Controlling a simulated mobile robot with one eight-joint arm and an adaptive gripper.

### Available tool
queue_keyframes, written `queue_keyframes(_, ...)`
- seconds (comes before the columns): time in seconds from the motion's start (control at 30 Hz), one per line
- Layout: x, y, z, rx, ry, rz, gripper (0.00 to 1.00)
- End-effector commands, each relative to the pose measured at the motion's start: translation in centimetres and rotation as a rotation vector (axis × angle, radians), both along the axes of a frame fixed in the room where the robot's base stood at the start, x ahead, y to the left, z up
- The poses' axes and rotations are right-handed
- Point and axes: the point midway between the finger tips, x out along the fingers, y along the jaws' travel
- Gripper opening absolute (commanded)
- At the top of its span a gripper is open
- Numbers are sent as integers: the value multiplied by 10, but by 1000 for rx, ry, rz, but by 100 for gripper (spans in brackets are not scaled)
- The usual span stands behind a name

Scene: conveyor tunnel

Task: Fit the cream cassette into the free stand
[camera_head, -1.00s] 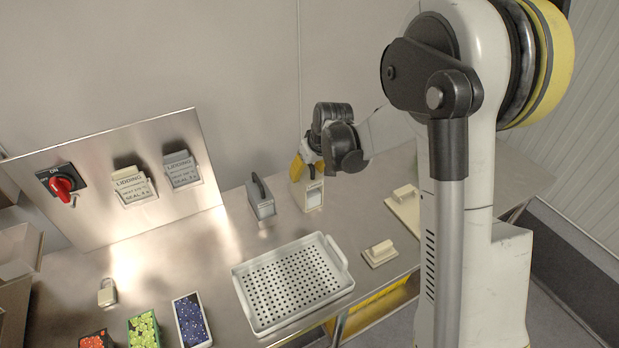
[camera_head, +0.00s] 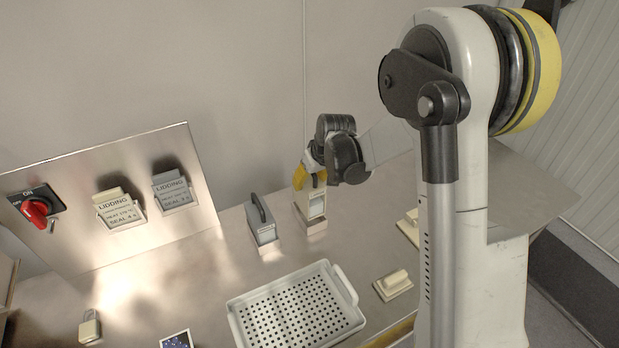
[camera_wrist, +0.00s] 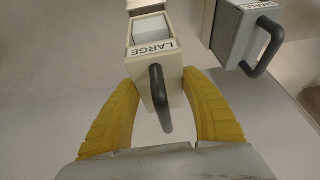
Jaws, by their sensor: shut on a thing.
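The cream cassette (camera_head: 311,204) is a boxy block with a pale window and a dark handle. In the wrist view it (camera_wrist: 148,70) reads LARGE. My gripper (camera_head: 311,176) has its yellow fingers closed on the cassette's two sides, with the handle between them in the wrist view (camera_wrist: 163,112). The cassette is upright and looks slightly above the steel table, over its reflection. A grey cassette (camera_head: 262,222) stands to its left; in the wrist view it (camera_wrist: 238,38) reads SMALL. I cannot tell which thing is the free stand.
A white perforated tray (camera_head: 235,322) lies in front. Cream plates with raised blocks lie at right, one near the tray (camera_head: 393,286). At left, a steel panel (camera_head: 75,175) carries a red switch (camera_head: 36,211) and cream and grey LIDDING tags. A padlock (camera_head: 89,327) lies at lower left.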

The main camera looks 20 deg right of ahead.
Motion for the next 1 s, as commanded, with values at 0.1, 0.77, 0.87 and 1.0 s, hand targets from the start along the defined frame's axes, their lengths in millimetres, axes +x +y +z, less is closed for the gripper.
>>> queue_keyframes(0.1,0,0,-11,0,0,0,12)
queue_keyframes(0.77,0,0,-15,-6,-2,-6,12)
queue_keyframes(0.87,0,0,-15,-6,-2,-6,12)
queue_keyframes(1.0,0,0,-15,-6,-2,-6,12)
